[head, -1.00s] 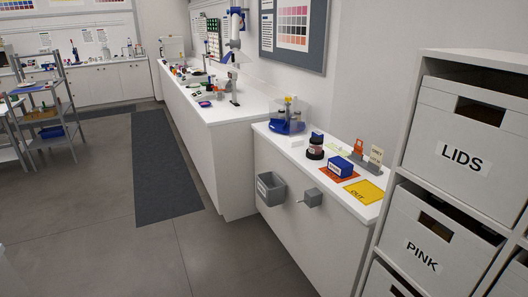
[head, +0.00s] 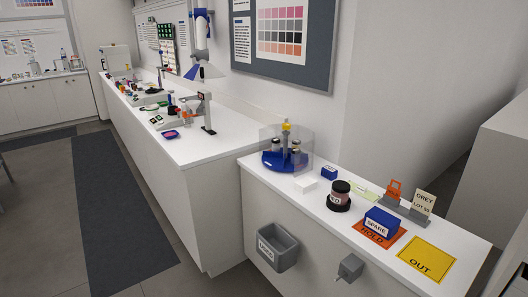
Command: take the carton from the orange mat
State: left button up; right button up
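The carton (head: 382,222) is a small blue box with a white label reading SPARE. It sits on the orange mat (head: 372,239), which is marked HOLD, on the near white counter (head: 317,208). The mat shows along the carton's front and sides; the part under the carton is hidden. Neither of my grippers is in view.
A yellow mat (head: 427,260) marked OUT lies right of the orange mat. A grey bin (head: 277,248) hangs on the counter front.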

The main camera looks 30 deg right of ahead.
aim_at(385, 226)
jog(key=i+z, duration=0.3)
jog(key=z, duration=0.15)
jog(key=i+z, duration=0.4)
jog(key=i+j+z, duration=0.2)
jog(key=z, duration=0.25)
jog(key=i+j+z, duration=0.25)
jog(key=z, duration=0.15)
